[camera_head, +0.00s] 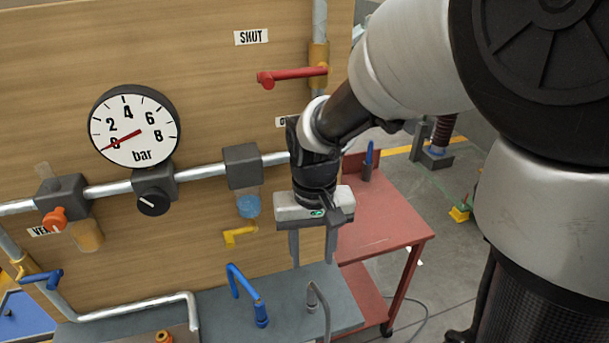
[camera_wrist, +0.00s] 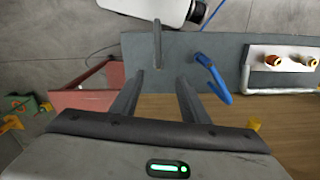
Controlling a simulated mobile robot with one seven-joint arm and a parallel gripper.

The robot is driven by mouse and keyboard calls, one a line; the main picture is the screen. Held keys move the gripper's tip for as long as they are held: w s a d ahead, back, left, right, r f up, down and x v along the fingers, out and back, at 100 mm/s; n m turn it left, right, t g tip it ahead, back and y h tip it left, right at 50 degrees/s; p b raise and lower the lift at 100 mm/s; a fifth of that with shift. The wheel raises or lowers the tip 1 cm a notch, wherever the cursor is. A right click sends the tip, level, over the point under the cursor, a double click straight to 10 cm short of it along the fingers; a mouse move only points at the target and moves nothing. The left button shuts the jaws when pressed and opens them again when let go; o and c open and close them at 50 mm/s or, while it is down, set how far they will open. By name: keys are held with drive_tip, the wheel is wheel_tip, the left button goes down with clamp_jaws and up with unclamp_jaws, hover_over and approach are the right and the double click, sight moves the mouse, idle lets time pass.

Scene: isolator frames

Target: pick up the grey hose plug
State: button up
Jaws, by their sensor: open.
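The grey hose plug (camera_head: 312,297) stands on the grey bench top, with a thin grey hose curving from it toward the front edge. It also shows in the wrist view as a slim upright grey piece (camera_wrist: 157,47), just beyond the fingertips and roughly in line with the gap between them. My gripper (camera_head: 313,262) points down above the bench with its two fingers apart and nothing between them. It also shows in the wrist view (camera_wrist: 158,77). The fingers look clear of the plug.
A blue hose plug (camera_head: 261,314) with its blue hose stands close to the left of the grey one. The wooden panel (camera_head: 210,110) with gauge, pipes and valves rises behind the bench top (camera_head: 210,312). A red cart (camera_head: 385,225) stands to the right.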

sight(313, 286)
wheel_tip(313, 286, down, 8)
drive_tip(key=shift+f, duration=0.2)
drive_tip(key=shift+w+d+f+b, duration=0.1)
drive_tip(key=shift+w+f+b, duration=0.05)
drive_tip(key=shift+f, duration=1.35)
drive_tip(key=shift+w+d+f+b, duration=0.1)
drive_tip(key=shift+f+b, duration=0.05)
drive_tip(key=shift+f, duration=1.3)
drive_tip(key=shift+c, duration=0.3)
clamp_jaws()
